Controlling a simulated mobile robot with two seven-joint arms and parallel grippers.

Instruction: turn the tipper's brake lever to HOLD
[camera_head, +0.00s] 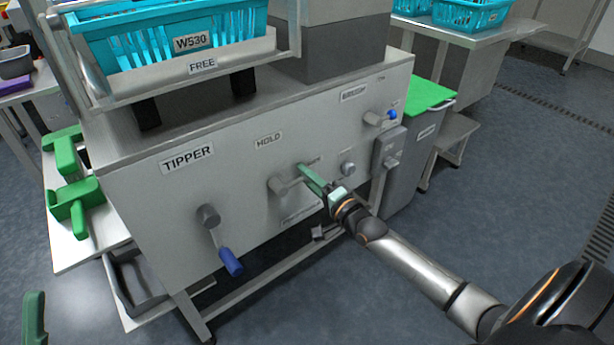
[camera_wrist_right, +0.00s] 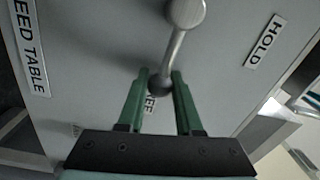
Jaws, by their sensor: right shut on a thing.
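The brake lever's grey hub (camera_head: 278,186) is on the front panel of the tipper (camera_head: 130,190), below the HOLD label (camera_head: 268,141). Its arm points right, away from HOLD, toward a label partly hidden by my gripper. In the right wrist view a metal rod runs from the hub (camera_wrist_right: 186,12) to a dark round knob (camera_wrist_right: 160,84). My right gripper (camera_head: 304,172) has its green fingers on either side of the knob and is shut on it. The HOLD label (camera_wrist_right: 265,41) is to the right there.
A crank with a blue handle (camera_head: 230,262) sticks out lower left. A blue-knobbed control (camera_head: 391,115) and a grey switch box (camera_head: 388,150) are to the right. A turquoise crate (camera_head: 165,35) rests above. Green scoops (camera_head: 75,205) lie at left.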

